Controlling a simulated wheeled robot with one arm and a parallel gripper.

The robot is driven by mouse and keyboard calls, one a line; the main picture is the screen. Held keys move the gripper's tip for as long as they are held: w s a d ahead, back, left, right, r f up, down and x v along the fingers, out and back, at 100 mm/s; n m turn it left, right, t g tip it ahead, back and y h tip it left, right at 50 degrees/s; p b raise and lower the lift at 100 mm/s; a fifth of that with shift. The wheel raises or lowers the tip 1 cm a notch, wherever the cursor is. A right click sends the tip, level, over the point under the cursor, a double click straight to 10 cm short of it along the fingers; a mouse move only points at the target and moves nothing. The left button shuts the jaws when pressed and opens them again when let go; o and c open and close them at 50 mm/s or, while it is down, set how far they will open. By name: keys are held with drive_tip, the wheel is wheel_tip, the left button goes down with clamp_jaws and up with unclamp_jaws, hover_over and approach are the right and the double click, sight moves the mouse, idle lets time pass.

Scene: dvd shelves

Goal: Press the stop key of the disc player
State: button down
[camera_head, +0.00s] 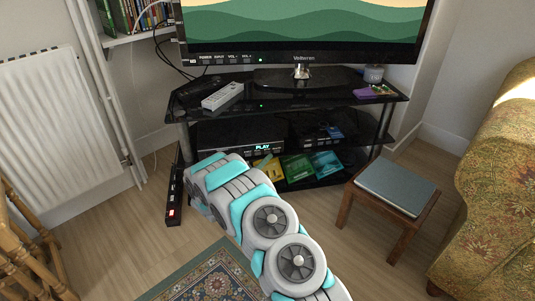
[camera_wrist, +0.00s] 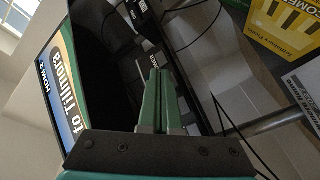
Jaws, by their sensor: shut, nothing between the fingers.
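The disc player (camera_head: 225,133) is a black box on the middle shelf of the black TV stand (camera_head: 385,98). Its front display reads PLAY in lit letters, and small marks below it are too small to read, so I cannot pick out the stop key. My arm crosses the head view in front of the stand and covers part of the player's lower front. My gripper is hidden in the head view. In the wrist view my gripper (camera_wrist: 157,75) has green fingers, shut and empty, pointing toward dark shiny surfaces. I cannot tell whether they touch anything.
The TV (camera_head: 300,58) stands on top, with a grey remote (camera_head: 222,96) below it. Another black box (camera_head: 318,132) sits right of the player. Colourful cases (camera_head: 298,166) lie on the bottom shelf. A stool (camera_head: 397,188) stands right, a radiator (camera_head: 60,130) left.

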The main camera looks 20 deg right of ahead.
drive_tip(key=shift+w, duration=0.2)
idle(0.4)
drive_tip(key=shift+w+p, duration=0.25)
drive_tip(key=shift+p, duration=0.05)
drive_tip(key=shift+w+d, duration=0.15)
drive_tip(key=shift+w, duration=0.15)
idle(0.8)
drive_tip(key=shift+s+r+p, duration=0.1)
drive_tip(key=shift+s+p, duration=0.25)
drive_tip(key=shift+s, duration=0.2)
drive_tip(key=shift+s+a, duration=0.15)
drive_tip(key=shift+a, duration=0.05)
drive_tip(key=shift+s+a, duration=0.2)
drive_tip(key=shift+s, duration=0.6)
drive_tip(key=shift+s+a, duration=0.15)
drive_tip(key=shift+s, duration=0.7)
drive_tip(key=shift+s+a, duration=0.2)
drive_tip(key=shift+s, duration=0.6)
